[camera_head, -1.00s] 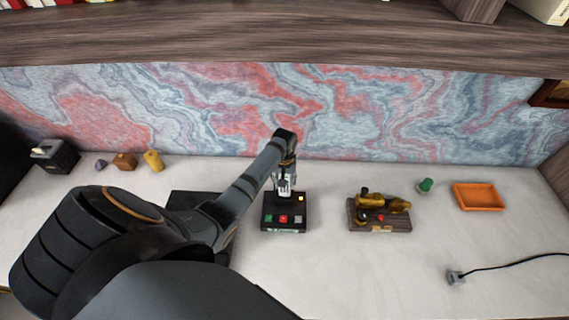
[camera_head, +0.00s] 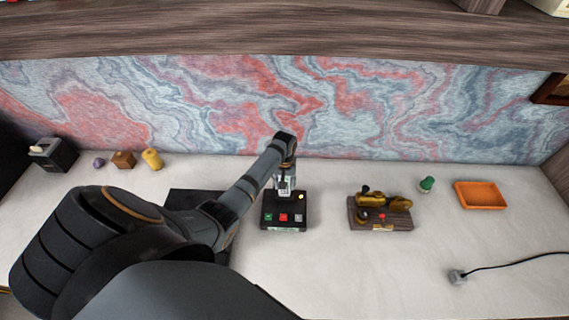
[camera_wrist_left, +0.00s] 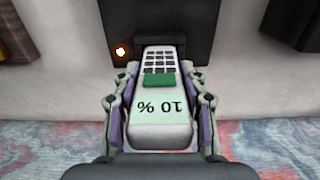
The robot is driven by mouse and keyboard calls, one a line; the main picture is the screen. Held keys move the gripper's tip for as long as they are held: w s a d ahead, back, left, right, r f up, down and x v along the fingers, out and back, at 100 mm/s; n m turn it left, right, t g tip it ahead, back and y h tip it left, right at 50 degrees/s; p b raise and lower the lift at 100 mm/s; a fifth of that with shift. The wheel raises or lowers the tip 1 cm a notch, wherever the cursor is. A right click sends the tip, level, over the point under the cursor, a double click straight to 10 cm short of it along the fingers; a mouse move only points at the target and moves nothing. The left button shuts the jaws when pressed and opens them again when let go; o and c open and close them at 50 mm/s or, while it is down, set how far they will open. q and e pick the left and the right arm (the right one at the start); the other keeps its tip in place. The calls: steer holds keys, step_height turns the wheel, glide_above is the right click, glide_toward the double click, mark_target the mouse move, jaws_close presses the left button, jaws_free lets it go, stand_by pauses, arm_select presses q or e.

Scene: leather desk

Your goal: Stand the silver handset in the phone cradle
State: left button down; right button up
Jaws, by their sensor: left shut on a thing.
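The silver handset (camera_wrist_left: 158,110) has a dark keypad, a green bar and a pale label reading "10 %"; it also shows in the head view (camera_head: 284,187). My left gripper (camera_wrist_left: 158,100) is shut on it, with a finger along each side, and holds it roughly upright at the phone cradle (camera_head: 271,205). The cradle is a black box with green, red and grey buttons in front and a lit lamp; it also shows in the wrist view (camera_wrist_left: 190,20). The handset's keypad end meets the cradle's back part in the picture; whether it is seated or just above, I cannot tell.
A wooden stand with brass parts (camera_head: 380,212), a green object (camera_head: 427,184) and an orange tray (camera_head: 480,195) stand to the right. A cable with a grey plug (camera_head: 457,277) lies front right. Small blocks (camera_head: 123,160) and a black box (camera_head: 55,155) are far left.

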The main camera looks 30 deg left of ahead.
arm_select(q)
steer(key=shift+f+b, duration=0.3)
steer(key=shift+f, duration=0.25)
steer(key=c, duration=0.7)
jaws_free()
steer(key=shift+o, duration=0.2)
step_height(320, 180, up, 12)
steer(key=shift+r, duration=0.1)
